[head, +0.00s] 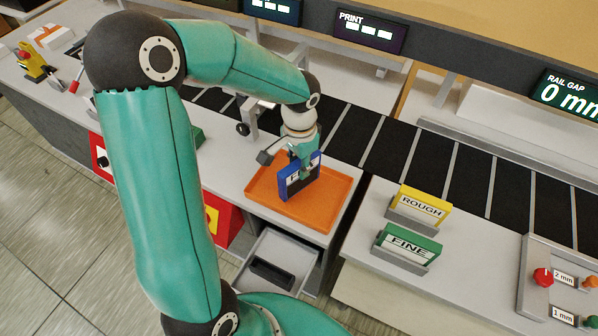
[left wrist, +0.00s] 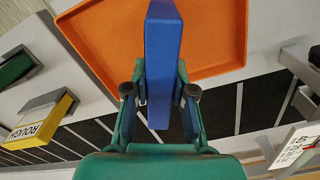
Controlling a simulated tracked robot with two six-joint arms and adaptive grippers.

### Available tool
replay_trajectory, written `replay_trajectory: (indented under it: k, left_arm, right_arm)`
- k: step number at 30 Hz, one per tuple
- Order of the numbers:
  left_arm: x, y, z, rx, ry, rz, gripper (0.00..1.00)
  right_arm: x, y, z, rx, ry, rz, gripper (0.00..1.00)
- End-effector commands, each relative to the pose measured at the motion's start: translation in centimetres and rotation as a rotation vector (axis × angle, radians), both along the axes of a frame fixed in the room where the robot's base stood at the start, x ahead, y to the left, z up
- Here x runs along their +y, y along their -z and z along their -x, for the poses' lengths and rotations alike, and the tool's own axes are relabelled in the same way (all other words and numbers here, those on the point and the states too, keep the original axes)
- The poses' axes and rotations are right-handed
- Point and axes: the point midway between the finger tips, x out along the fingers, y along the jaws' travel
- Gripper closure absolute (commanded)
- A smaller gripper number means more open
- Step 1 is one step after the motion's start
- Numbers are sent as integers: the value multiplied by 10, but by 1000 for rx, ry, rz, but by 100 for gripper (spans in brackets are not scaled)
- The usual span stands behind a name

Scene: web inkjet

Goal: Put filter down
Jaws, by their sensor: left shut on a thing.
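A blue filter (head: 299,178) with a white label stands upright over the orange tray (head: 333,207). My left gripper (head: 304,160) is shut on the filter from above. In the left wrist view the filter (left wrist: 163,60) is seen edge-on between the two fingers of my left gripper (left wrist: 160,95), with the orange tray (left wrist: 220,25) behind it. I cannot tell whether the filter's lower edge touches the tray floor. My right gripper is not in view.
Yellow ROUGH (head: 422,205) and green FINE (head: 408,244) cartridges stand in grey holders on the counter right of the tray. A grey open drawer (head: 302,258) juts out below the tray. A dark striped conveyor (head: 385,145) runs behind. The tray's front right is clear.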

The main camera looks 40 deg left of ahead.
Motion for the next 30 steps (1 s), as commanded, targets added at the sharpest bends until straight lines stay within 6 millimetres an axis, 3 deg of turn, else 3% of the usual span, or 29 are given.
replay_trajectory:
  k: [2, 13, 14, 18, 30]
  left_arm:
    - [0, 14, 0, 1, 1, 0, 100]
    - [0, 16, 0, -1, 1, 0, 100]
    - [0, 16, 0, 0, 1, 0, 74]
    - [0, 15, 0, 0, 1, 0, 51]
    - [0, 10, 0, -1, 0, -1, 51]
  right_arm:
    - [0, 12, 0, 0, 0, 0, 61]
    - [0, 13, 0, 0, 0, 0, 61]
    - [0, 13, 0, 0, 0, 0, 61]
    - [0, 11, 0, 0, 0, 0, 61]
    - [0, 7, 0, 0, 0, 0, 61]
